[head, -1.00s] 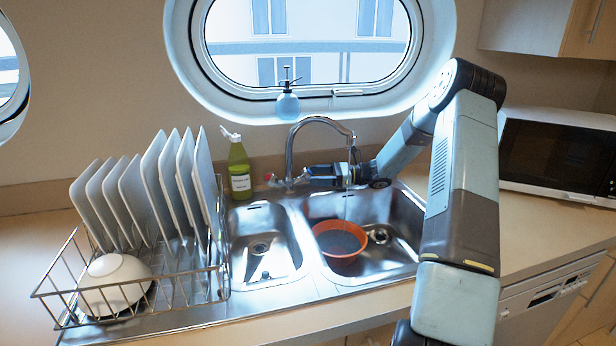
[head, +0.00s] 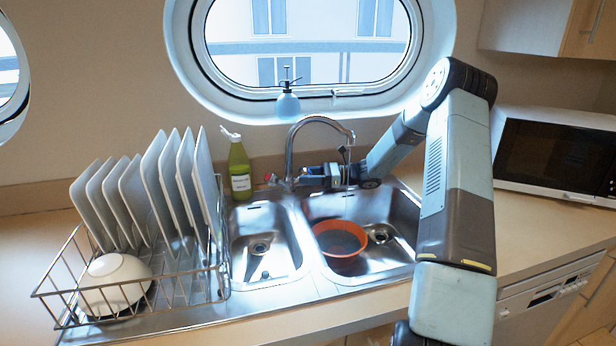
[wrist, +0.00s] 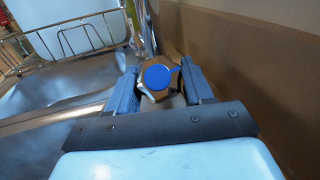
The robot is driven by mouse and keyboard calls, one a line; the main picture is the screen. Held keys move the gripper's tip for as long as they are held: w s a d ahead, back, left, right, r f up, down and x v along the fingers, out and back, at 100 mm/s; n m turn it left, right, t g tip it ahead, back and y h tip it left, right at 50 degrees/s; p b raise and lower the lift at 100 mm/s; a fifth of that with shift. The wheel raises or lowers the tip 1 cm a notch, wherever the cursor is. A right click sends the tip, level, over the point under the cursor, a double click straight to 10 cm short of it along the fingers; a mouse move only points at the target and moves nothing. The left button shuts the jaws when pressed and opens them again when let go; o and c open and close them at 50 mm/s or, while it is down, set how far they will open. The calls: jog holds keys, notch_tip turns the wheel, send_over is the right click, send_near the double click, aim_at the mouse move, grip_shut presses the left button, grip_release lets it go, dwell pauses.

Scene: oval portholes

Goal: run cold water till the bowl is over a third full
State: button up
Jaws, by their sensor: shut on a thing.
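An orange bowl (head: 341,257) stands in the right basin of the sink under the arched metal tap (head: 318,119). Greyish water seems to lie in it; its exact level is hard to read. My gripper (head: 303,178) is behind the right basin at the tap's base. In the wrist view, my gripper (wrist: 165,85) is shut on the blue-capped cold tap handle (wrist: 157,77), which sits between its fingers. The red-marked handle (head: 270,178) is left of the tap.
A dish rack (head: 140,310) with several upright plates and a white bowl (head: 112,280) stands left of the sink. A green bottle (head: 240,170) is behind the empty left basin (head: 265,235). A spray bottle (head: 287,103) stands on the porthole sill. A microwave (head: 560,155) is right.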

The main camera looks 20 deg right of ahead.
jog(key=c, duration=0.3)
jog(key=shift+m+t+h, duration=0.3)
jog(key=shift+m+t, duration=0.6)
jog(key=shift+m, duration=0.3)
jog(key=o, duration=0.9)
jog(key=shift+o, duration=0.2)
jog(key=shift+d, duration=0.1)
jog(key=v, duration=1.3)
jog(key=shift+s+d, duration=0.1)
jog(key=shift+d, duration=0.15)
jog(key=shift+s+f, duration=0.1)
jog(key=shift+s, duration=0.05)
